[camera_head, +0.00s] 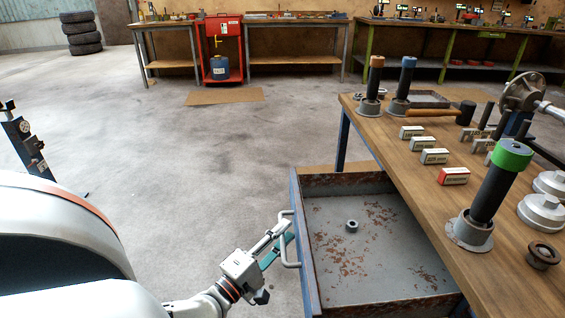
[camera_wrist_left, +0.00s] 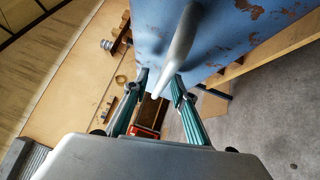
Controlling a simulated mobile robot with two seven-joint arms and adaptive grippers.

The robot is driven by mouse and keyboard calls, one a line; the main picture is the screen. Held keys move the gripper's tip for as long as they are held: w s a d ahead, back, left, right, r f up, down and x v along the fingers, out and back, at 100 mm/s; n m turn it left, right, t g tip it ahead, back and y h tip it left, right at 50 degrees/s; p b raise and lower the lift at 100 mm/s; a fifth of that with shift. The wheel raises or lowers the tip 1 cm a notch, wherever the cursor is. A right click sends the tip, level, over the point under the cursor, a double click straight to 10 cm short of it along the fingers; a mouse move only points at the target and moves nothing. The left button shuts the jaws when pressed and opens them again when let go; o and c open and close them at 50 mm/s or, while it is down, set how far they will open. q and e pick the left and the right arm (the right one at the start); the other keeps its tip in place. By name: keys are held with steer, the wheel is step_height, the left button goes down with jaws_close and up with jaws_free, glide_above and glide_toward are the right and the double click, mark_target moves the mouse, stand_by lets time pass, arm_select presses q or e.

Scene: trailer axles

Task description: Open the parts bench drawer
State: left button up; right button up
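The parts bench drawer (camera_head: 375,292) is pulled out from the wooden-topped bench (camera_head: 520,265), and its rusty grey inside shows. Its pale bar handle (camera_head: 285,240) sits on the blue front, and the handle (camera_wrist_left: 180,50) and blue drawer front (camera_wrist_left: 225,30) also show in the left wrist view. My left gripper (camera_head: 284,232) is at the handle. In the left wrist view its teal fingers (camera_wrist_left: 158,84) stand apart, with the handle bar between or just above the tips; I cannot tell whether they touch it. My right gripper is out of view.
A small dark ring (camera_head: 352,226) lies in the drawer. On the bench stand a green-capped post (camera_head: 490,195), several small boxes (camera_head: 436,156) and metal hubs (camera_head: 541,211). The floor left of the drawer is clear. A red cart (camera_head: 221,50) stands far back.

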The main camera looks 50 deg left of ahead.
arm_select(q)
steer(key=s+d+f, duration=0.1)
steer(key=s, duration=1)
steer(key=shift+s+d+f, duration=0.25)
steer(key=shift+s+f, duration=0.05)
steer(key=shift+s, duration=0.1)
